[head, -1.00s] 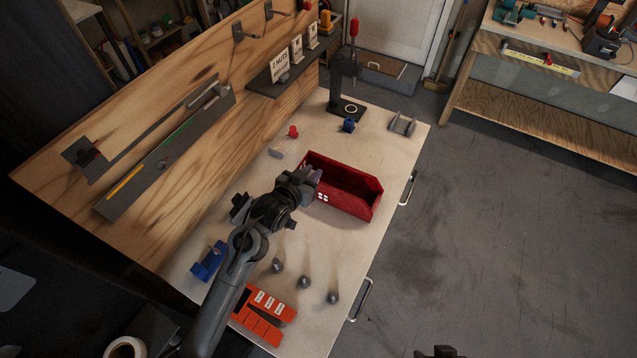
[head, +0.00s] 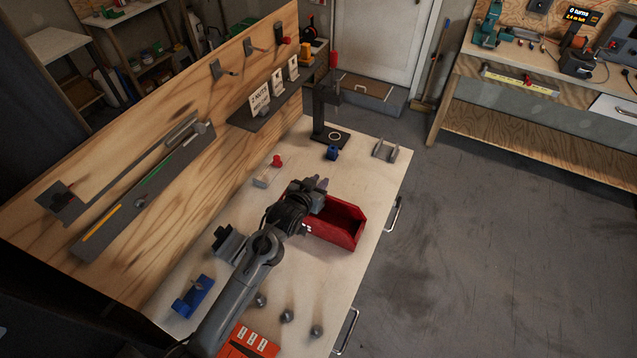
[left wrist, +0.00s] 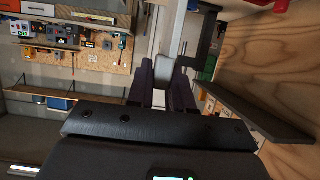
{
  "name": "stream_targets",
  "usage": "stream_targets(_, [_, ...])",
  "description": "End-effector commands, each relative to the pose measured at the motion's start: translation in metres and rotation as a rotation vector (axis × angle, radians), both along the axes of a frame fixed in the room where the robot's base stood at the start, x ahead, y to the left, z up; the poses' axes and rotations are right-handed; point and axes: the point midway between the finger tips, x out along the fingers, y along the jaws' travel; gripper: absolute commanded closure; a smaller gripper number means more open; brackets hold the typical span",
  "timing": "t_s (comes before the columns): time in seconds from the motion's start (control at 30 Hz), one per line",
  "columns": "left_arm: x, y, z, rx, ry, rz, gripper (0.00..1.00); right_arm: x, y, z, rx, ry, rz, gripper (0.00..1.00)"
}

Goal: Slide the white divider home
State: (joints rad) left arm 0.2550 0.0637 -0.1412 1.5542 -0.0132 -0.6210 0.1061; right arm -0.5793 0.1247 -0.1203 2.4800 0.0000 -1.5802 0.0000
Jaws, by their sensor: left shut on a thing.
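The red bin (head: 345,233) stands on the light wooden workbench; my left arm hides its left end. My left gripper (head: 318,184) is above the bin's far left edge, pointing toward the back of the bench. In the left wrist view its dark purple fingers (left wrist: 163,84) are shut on a small pale grey-white piece (left wrist: 164,67), which looks like the white divider. Most of this piece is hidden by the fingers. The bin's inside shows only in part, and I cannot see any slots in it. My right gripper is not in view.
A clear piece with a red knob (head: 277,161) lies left of the bin. A dark press (head: 328,110), a blue block (head: 332,152) and a grey bracket (head: 386,150) stand behind.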

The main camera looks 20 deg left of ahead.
Motion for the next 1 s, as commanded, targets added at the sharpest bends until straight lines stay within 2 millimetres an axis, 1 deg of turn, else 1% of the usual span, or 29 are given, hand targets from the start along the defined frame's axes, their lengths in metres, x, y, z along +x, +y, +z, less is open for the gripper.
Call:
stream_targets(0.17, [0.0, 0.0, 0.002, 0.0, 0.001, 0.0, 1.0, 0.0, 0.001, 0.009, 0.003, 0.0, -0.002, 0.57])
stream_targets(0.2, [0.0, 0.0, -0.004, 0.0, 0.002, 0.0, 1.0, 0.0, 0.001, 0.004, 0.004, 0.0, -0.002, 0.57])
stream_targets(0.7, [0.0, 0.0, -0.045, 0.0, 0.001, -0.001, 1.0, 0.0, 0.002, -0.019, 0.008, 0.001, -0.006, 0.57])
stream_targets(0.83, [0.0, 0.0, -0.053, 0.0, 0.001, 0.0, 1.0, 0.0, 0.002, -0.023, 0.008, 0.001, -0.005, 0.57])
stream_targets(1.0, [0.0, 0.0, -0.058, 0.0, 0.001, 0.0, 1.0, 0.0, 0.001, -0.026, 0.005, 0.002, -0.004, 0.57])
